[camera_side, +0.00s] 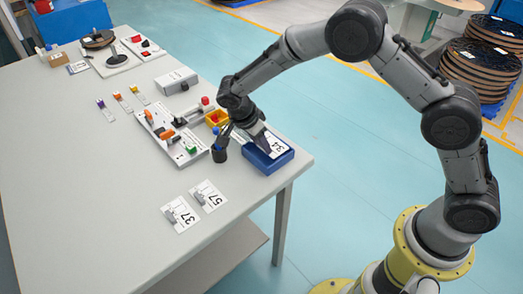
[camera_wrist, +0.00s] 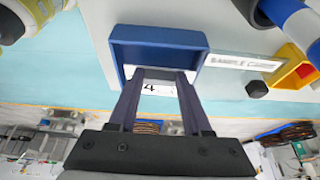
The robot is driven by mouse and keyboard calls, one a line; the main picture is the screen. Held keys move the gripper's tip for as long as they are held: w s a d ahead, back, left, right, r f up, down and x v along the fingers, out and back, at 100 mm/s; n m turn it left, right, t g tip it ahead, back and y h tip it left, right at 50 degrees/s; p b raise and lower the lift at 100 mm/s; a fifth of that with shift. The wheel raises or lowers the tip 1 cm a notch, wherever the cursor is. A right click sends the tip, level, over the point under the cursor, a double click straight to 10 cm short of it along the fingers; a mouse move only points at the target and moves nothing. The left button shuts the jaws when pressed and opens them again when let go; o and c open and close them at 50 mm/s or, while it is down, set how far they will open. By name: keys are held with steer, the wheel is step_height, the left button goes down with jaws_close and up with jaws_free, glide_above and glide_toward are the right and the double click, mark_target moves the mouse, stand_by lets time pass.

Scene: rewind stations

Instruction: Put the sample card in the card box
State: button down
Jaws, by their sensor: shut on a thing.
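The sample card marked 34 (camera_side: 279,147) is white with black digits, and part of it also shows between my fingers in the wrist view (camera_wrist: 158,89). My gripper (camera_side: 264,146) is shut on this card and holds it over the blue card box (camera_side: 270,165) at the table's right edge. In the wrist view, the blue box (camera_wrist: 160,32) is just beyond my fingertips. I cannot tell whether the card's lower edge is inside the box. Two more cards, 37 (camera_side: 181,214) and 57 (camera_side: 209,196), lie on the table, each with a grey piece on it.
A label reading SAMPLE CARDS (camera_wrist: 244,62) lies beside the box. A fixture plate (camera_side: 170,138) is further left. The table's near left is clear.

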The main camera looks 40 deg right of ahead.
steer(key=f, duration=0.1)
steer(key=s+f, duration=0.1)
steer(key=f, duration=0.1)
steer(key=shift+f, duration=0.3)
steer(key=shift+c, duration=1.8)
jaws_free()
steer(key=v, duration=1.2)
steer(key=shift+w+r, duration=0.35)
steer(key=shift+w, duration=0.05)
step_height(320, 180, up, 9)
steer(key=n+y, duration=0.2)
steer(key=n, duration=0.2)
glide_above(266, 159)
steer(key=s, duration=0.5)
steer(key=s+d+r+n+t+y, duration=0.1)
steer(key=s+d+r+n, duration=0.1)
steer(key=s+r, duration=0.15)
steer(key=s+d+r+n+t, duration=0.1)
steer(key=s+d+r+n, duration=0.15)
steer(key=s, duration=0.25)
steer(key=s+d+f+n+t+y, duration=0.1)
steer(key=s+d+n+t, duration=0.1)
steer(key=s+n, duration=0.7)
steer(key=s+t, duration=0.1)
steer(key=s, duration=0.6)
steer(key=shift+s+d+f, duration=0.15)
steer(key=shift+s, duration=0.05)
